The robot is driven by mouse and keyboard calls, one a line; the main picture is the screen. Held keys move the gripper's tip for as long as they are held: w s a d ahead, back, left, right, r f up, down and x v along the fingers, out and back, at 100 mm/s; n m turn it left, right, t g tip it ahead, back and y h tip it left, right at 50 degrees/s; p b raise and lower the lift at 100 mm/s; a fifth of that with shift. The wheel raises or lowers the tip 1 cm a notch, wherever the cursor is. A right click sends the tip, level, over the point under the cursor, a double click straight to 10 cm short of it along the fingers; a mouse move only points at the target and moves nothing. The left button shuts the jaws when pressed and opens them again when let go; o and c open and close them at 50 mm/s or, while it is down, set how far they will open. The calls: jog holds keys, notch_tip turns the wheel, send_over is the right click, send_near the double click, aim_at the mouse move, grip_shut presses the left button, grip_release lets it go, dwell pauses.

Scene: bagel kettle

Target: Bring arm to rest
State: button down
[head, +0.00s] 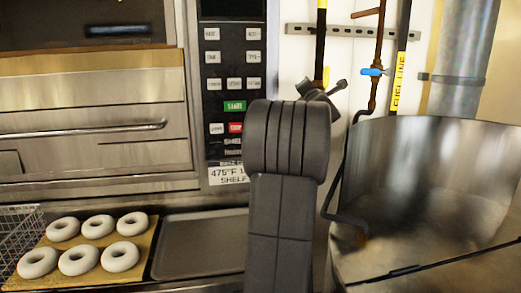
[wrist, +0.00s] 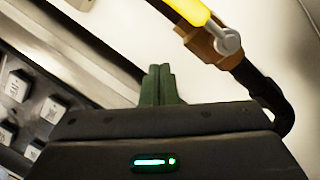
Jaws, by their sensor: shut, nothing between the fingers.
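My gripper (wrist: 160,86) shows in the wrist view with its two dark green fingers together and nothing between them. It is raised near the wall, close to a pipe valve with a yellow handle (wrist: 190,10). In the head view my arm stands upright in the middle, in front of the oven control panel's right edge, and hides the gripper. The control panel (head: 235,85) has several white buttons, a green one and a red one. Some panel buttons (wrist: 17,85) also show at the left of the wrist view.
Several pale bagels (head: 79,260) lie on a wooden board (head: 42,283) at lower left, beside a wire basket (head: 20,228). An empty dark tray (head: 203,245) lies right of the board. A large metal kettle (head: 420,170) stands at right. Pipes (head: 381,40) run down the wall behind.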

notch_tip(320, 180, down, 6)
jog(key=n+y, duration=0.3)
jog(key=n, duration=0.8)
jog(key=shift+f+n+t+y, duration=0.2)
jog(key=shift+n+t+y, duration=0.1)
jog(key=shift+n, duration=0.1)
